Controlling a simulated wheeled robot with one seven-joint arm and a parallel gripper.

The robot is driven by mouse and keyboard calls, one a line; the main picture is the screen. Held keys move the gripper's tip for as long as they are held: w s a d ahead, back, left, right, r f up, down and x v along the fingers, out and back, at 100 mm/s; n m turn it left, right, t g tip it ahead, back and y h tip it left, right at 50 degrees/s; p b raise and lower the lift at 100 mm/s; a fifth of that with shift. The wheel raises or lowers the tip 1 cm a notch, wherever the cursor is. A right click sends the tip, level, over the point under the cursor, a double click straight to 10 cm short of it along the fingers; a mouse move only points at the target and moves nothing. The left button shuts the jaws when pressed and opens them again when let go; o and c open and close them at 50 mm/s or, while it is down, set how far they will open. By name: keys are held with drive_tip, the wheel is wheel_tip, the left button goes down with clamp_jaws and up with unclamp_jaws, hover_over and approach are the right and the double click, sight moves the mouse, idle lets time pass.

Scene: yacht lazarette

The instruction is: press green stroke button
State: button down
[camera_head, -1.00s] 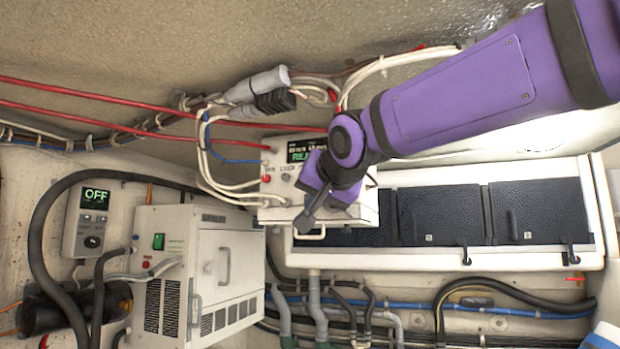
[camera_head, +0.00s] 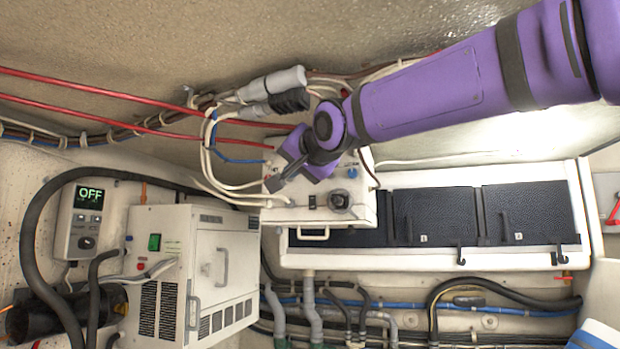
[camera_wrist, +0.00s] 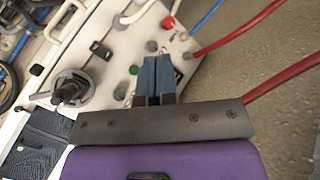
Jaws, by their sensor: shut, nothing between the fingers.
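A small green button (camera_wrist: 134,70) shows on the face of the white control box (camera_wrist: 112,12) in the wrist view, just left of my fingertips. My gripper (camera_wrist: 157,62) is shut and empty, its blue-grey fingers side by side over the box face. Whether the tips touch the box I cannot tell. In the head view my gripper (camera_head: 273,185) is in front of the left part of the control box (camera_head: 300,216). The green button and the box's display are hidden there behind my gripper and wrist.
A round black knob (camera_wrist: 72,90) and a black switch (camera_wrist: 100,50) sit on the box, with a red connector (camera_wrist: 168,23) near its edge. Red cables (camera_wrist: 235,27) run close to my fingers. A white cabinet with a green switch (camera_head: 154,242) stands lower left.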

drive_tip(key=w+d, duration=0.2)
drive_tip(key=w, duration=0.5)
drive_tip(key=shift+w+d, duration=0.15)
drive_tip(key=shift+d, duration=0.15)
drive_tip(key=shift+w, duration=0.15)
idle(1.8)
drive_tip(key=shift+w+d, duration=0.15)
drive_tip(key=shift+w, duration=0.1)
drive_tip(key=shift+w+d, duration=0.15)
drive_tip(key=shift+w, duration=0.2)
idle(0.7)
drive_tip(key=shift+s, duration=0.15)
drive_tip(key=shift+s+a, duration=0.25)
drive_tip(key=shift+s, duration=0.35)
drive_tip(key=shift+s+a, duration=0.3)
drive_tip(key=shift+s, duration=0.5)
drive_tip(key=shift+s+a, duration=0.25)
drive_tip(key=shift+s, duration=0.5)
drive_tip(key=shift+s+a, duration=0.3)
drive_tip(key=shift+s, duration=0.5)
